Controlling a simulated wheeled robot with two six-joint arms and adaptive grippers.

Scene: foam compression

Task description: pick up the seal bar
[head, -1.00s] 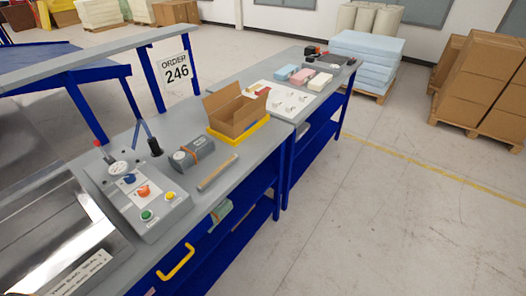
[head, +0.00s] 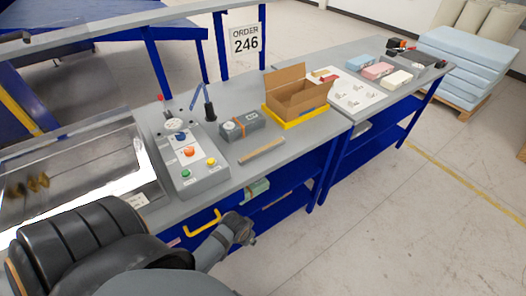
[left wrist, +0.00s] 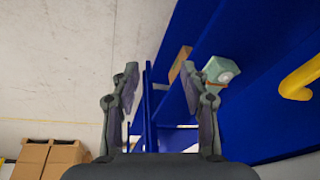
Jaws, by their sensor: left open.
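A thin tan bar (head: 261,151), which looks like the seal bar, lies flat near the front edge of the grey bench. It is beside the dark grey device with an orange band. My left gripper (head: 243,232) is in front of the bench and below its top, close to the yellow handle and apart from the bar. In the left wrist view the left gripper (left wrist: 158,84) is open, with nothing between its fingers. The bar does not show in that view. My right gripper is in neither view.
A control box (head: 188,158) with coloured buttons stands left of the bar, and the banded device (head: 241,125) behind it. An open carton (head: 296,92) sits in a yellow tray. A yellow handle (head: 203,223) juts from the bench front. A green package (left wrist: 221,69) is on the lower shelf.

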